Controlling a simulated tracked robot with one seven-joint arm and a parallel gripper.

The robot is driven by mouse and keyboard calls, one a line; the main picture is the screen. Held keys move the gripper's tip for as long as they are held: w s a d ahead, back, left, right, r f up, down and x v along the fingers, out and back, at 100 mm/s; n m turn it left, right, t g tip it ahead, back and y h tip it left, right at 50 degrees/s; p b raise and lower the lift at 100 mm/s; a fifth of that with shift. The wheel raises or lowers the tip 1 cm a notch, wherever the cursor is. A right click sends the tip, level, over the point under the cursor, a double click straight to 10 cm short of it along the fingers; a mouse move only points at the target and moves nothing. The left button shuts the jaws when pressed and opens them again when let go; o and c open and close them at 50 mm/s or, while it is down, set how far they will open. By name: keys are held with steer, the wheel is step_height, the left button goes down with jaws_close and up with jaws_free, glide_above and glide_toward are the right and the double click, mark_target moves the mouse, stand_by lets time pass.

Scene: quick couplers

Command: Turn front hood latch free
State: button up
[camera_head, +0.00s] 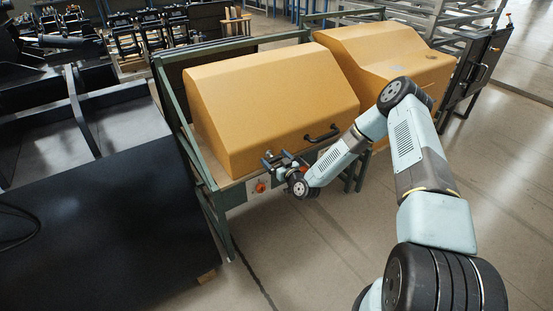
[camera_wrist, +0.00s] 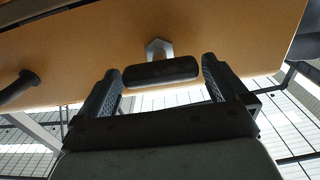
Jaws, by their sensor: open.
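The yellow hood (camera_head: 270,95) stands shut on a green frame, and its surface fills the top of the wrist view (camera_wrist: 90,50). The latch (camera_wrist: 161,71) is a dark rounded bar lying crosswise on a silver hexagonal pivot (camera_wrist: 158,47). My gripper (camera_wrist: 161,78) is open, with one ridged finger to each side of the latch bar. Small gaps show between the bar's ends and the fingers. In the head view my gripper (camera_head: 279,160) is at the hood's lower front edge and hides the latch there.
A black grab handle (camera_head: 322,133) sits on the hood to the right of my gripper; a dark bar shows at the wrist view's left edge (camera_wrist: 18,86). A red knob (camera_head: 260,187) is just below my gripper. A second yellow hood (camera_head: 390,55) stands behind. Floor at right is clear.

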steer(key=shift+w+a, duration=0.25)
steer(key=shift+w, duration=0.1)
